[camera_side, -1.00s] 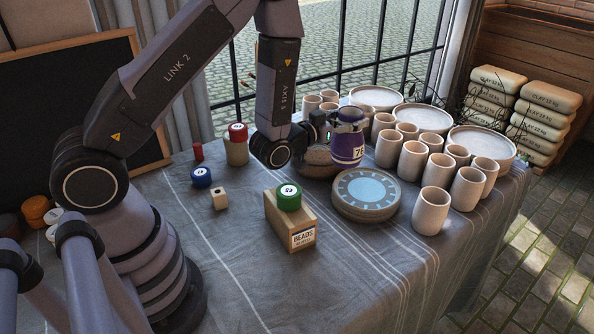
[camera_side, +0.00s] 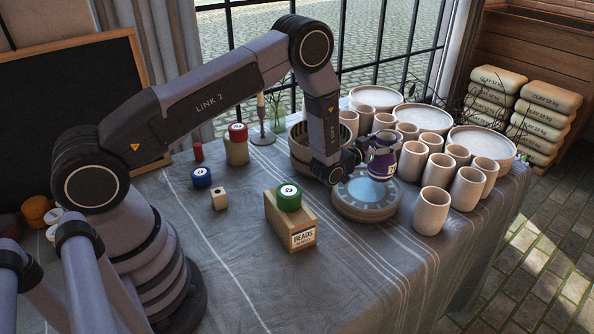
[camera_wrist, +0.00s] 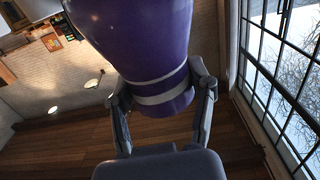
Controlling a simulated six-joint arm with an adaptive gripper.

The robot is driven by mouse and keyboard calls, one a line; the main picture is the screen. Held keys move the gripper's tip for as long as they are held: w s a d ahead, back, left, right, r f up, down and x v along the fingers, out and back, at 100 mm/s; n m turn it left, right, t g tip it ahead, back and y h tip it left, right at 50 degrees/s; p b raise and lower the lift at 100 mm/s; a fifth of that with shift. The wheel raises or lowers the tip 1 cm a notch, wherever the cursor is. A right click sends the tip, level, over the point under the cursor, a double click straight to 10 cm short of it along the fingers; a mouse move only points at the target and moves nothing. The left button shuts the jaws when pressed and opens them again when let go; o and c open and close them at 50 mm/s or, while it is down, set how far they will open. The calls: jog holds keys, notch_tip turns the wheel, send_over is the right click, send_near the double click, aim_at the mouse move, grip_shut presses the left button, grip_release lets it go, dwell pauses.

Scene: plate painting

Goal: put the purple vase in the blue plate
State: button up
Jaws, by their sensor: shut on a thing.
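The purple vase (camera_side: 382,163) has white bands and is held by my gripper (camera_side: 367,152), which is shut on it. In the wrist view the vase (camera_wrist: 140,45) fills the upper middle, with the fingers of my gripper (camera_wrist: 163,105) on both sides of its banded narrow part. The blue plate (camera_side: 366,190) is a round clay plate with a light blue centre, on the cloth-covered table. The vase is over the far right part of the plate and hides some of it. I cannot tell whether the vase touches the plate.
Several clay cups (camera_side: 431,211) stand close to the right of the plate. A bowl (camera_side: 301,150) stands behind my wrist. A wooden beads block (camera_side: 290,222) with a green spool (camera_side: 288,197) on top is to the left. The front of the table (camera_side: 350,270) is clear.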

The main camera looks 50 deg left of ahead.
jog(key=shift+f, duration=1)
jog(key=shift+f, duration=0.1)
jog(key=o, duration=1.2)
jog(key=shift+f, duration=0.1)
jog(key=shift+o, duration=0.2)
